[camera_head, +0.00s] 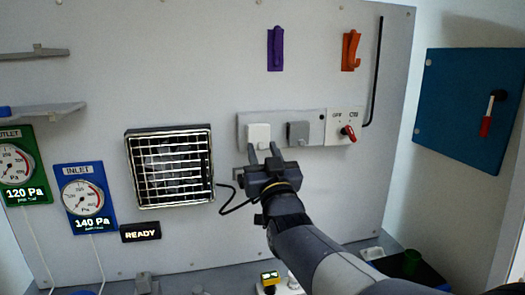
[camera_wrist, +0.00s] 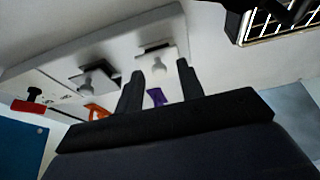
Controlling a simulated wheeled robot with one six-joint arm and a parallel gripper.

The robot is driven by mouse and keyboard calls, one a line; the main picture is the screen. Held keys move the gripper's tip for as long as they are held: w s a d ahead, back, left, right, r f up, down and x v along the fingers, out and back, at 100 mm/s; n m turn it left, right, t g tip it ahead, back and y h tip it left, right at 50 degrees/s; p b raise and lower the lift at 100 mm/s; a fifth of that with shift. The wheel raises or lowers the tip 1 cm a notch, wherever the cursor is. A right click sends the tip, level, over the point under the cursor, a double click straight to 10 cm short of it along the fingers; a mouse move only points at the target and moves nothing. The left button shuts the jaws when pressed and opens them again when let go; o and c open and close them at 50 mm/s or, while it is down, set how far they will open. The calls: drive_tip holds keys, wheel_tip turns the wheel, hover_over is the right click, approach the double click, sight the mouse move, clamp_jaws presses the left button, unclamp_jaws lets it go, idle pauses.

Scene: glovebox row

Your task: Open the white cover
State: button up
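The white cover (camera_head: 258,134) is a small square flap at the left end of a grey plate on the wall panel. It looks closed in the head view. In the wrist view the white cover (camera_wrist: 156,55) shows beyond and between my fingertips. My gripper (camera_head: 263,148) is just below and in front of it, fingers pointing up at it. In the wrist view my gripper (camera_wrist: 160,68) has its two fingers apart with nothing held between them. I cannot tell whether a fingertip touches the cover.
A grey cover (camera_head: 298,133) sits close to the right of the white one, then a red rotary switch (camera_head: 348,132). A barred vent (camera_head: 170,167) is on the left. Purple (camera_head: 275,49) and orange (camera_head: 350,50) hooks hang above. A black cable (camera_head: 236,206) loops near my gripper.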

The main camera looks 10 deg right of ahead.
drive_tip(key=shift+c, duration=0.6)
clamp_jaws()
drive_tip(key=shift+r, duration=0.1)
